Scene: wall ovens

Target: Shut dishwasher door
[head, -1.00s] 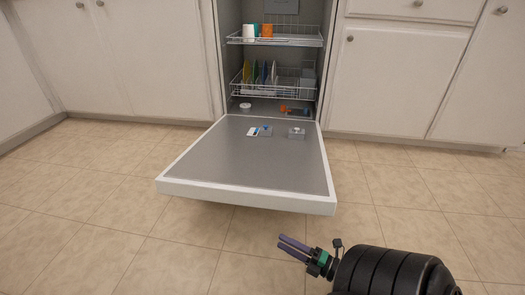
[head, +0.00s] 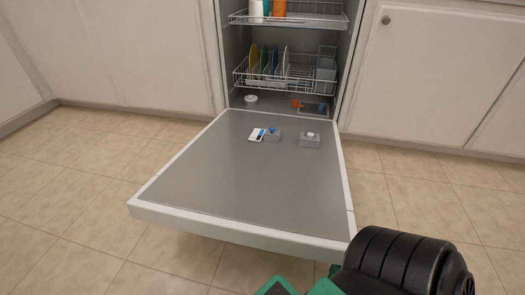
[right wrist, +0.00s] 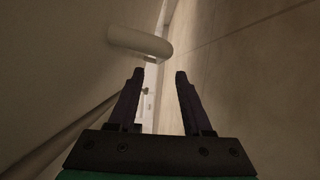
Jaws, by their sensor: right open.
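The dishwasher door (head: 240,175) is folded down, nearly level, in front of the open dishwasher. Its grey inner face is up and its white front edge is toward me. My right arm is at the door's near right corner in the head view. Only a green part of the right gripper shows there at the bottom edge; its fingers are hidden. In the right wrist view my right gripper (right wrist: 160,73) is open and empty, with a pale rounded bar (right wrist: 138,42), perhaps the door's handle, just beyond the fingertips. I cannot tell whether they touch. My left gripper is not in view.
The lower rack (head: 285,72) holds several plates, and the upper rack (head: 290,18) holds cups. Both sit inside the dishwasher. White cabinets (head: 430,70) flank it. Tiled floor (head: 70,190) is free on the left.

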